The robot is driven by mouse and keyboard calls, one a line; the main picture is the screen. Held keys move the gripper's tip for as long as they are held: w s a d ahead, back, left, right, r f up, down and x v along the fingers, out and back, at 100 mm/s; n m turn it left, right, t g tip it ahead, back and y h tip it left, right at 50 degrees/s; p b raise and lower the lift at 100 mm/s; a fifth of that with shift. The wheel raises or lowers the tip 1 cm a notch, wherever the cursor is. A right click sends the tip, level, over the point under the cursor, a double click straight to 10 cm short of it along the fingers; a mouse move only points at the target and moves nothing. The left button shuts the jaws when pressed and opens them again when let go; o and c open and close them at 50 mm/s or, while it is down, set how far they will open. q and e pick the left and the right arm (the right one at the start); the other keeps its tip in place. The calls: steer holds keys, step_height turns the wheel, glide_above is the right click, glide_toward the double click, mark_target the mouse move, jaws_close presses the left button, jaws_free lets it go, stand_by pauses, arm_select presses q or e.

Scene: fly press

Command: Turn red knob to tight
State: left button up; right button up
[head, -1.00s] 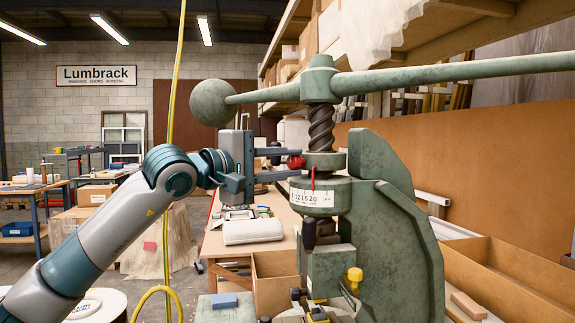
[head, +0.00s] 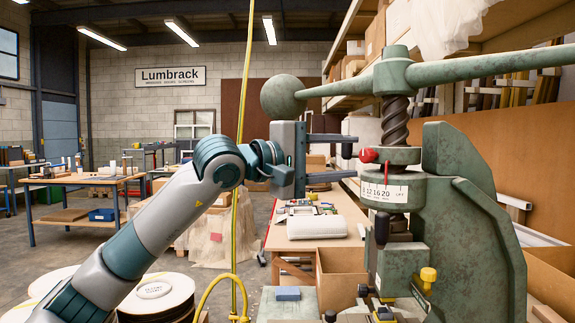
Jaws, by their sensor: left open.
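The red knob (head: 368,156) sticks out from the left side of the green collar (head: 392,155) on the press's screw. Below it is a white scale band (head: 385,192) with a thin red pointer line above its numbers. My left gripper (head: 352,156) is open, pointing right at the knob from the left. Its two fingers lie one higher and one lower than the knob, and their tips appear to end just short of it. Nothing is seen between the fingers except a dark rounded end near the upper one. My right gripper is not in view.
The press's long green bar (head: 480,70) with a ball weight (head: 283,96) passes above my gripper. The heavy green frame (head: 470,220) stands right of the screw. A workbench (head: 340,225) with a cardboard box stands behind.

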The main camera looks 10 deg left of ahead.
arm_select(q)
steer(key=b+v, duration=0.2)
steer(key=v, duration=1.1)
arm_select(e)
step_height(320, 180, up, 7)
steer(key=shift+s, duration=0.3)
arm_select(q)
steer(key=shift+f, duration=0.1)
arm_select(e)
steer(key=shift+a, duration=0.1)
